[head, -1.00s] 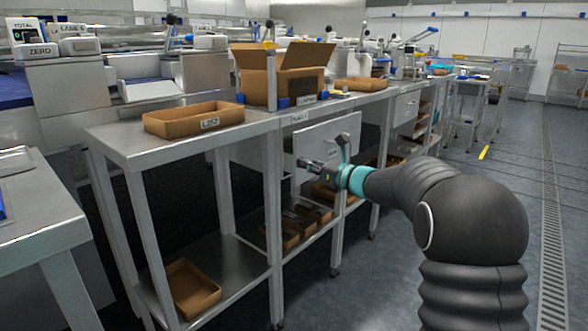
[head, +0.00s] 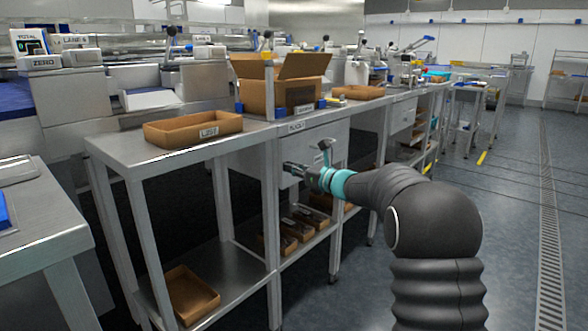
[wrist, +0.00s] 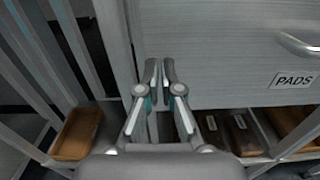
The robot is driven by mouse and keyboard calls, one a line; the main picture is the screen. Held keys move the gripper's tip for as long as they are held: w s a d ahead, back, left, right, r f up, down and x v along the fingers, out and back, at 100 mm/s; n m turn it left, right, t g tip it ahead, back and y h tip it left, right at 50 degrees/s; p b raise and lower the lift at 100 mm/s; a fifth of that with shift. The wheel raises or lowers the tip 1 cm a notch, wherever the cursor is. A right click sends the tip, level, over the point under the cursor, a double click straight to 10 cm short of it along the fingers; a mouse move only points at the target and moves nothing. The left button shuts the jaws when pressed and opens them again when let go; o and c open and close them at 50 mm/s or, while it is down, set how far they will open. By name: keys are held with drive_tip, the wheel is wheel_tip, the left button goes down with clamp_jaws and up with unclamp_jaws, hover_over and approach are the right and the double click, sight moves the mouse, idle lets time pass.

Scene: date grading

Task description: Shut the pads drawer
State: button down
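The pads drawer (head: 335,138) has a plain grey front under the bench top, and it stands close to the bench frame. I cannot tell whether it is fully flush. In the wrist view the drawer front (wrist: 225,55) fills the upper right, with a PADS label (wrist: 293,80) and a curved metal handle (wrist: 299,46) right of my gripper. My gripper (head: 287,167) is at the left part of the drawer front. In the wrist view my gripper (wrist: 160,66) has its fingertips together, with nothing seen between them, at or very near the front. Contact is unclear.
Below the drawer, a shelf holds several brown trays (wrist: 240,133). A brown tray (head: 192,296) lies on the lower shelf at left. A labelled tray (head: 193,133) and an open carton (head: 259,97) stand on the bench. The floor (head: 500,230) at right is clear.

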drive_tip(key=v, duration=1.4)
drive_tip(key=s+a+f+n+g+h, duration=0.2)
drive_tip(key=s+f+n+g+h, duration=0.45)
drive_tip(key=s+f+n, duration=0.75)
drive_tip(key=s+d+r+n+g+h+p, duration=0.1)
drive_tip(key=s+d+n+h, duration=0.3)
drive_tip(key=s, duration=0.7)
drive_tip(key=s+d+r+n+g+h+p, duration=0.1)
drive_tip(key=s+n+g+p, duration=0.1)
drive_tip(key=s+n, duration=0.65)
drive_tip(key=s+r+t+h+p, duration=0.1)
drive_tip(key=s+r+t+p, duration=0.1)
drive_tip(key=s+r, duration=0.4)
drive_tip(key=shift+s+r+t+h, duration=0.35)
drive_tip(key=shift+s+t, duration=0.1)
drive_tip(key=shift+s, duration=1.3)
